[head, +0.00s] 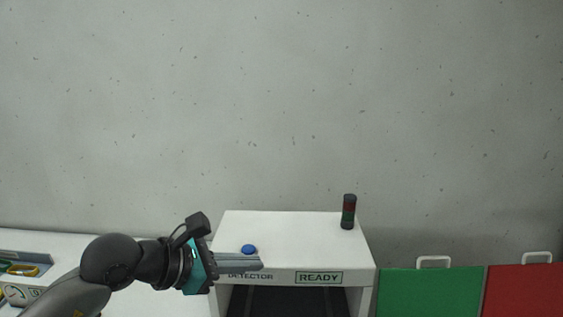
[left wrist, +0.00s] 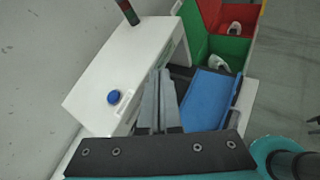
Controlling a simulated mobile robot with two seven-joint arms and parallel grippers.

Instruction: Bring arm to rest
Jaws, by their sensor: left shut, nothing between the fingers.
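My left gripper (head: 258,262) is in front of the top front edge of the white detector box (head: 290,225), just below and right of its blue button (head: 248,249). Its fingers are shut with nothing between them. In the left wrist view the shut fingers (left wrist: 160,90) point away beside the white box (left wrist: 105,85), and the blue button (left wrist: 114,97) shows on its top, apart from the fingers. My right gripper is in neither view.
A signal tower (head: 348,212) stands on the box, above a READY sign (head: 319,277). Green (head: 430,290) and red (head: 525,290) bins are at right. A blue tray (left wrist: 210,97) lies beside the fingers. A small tray (head: 25,262) stands far left.

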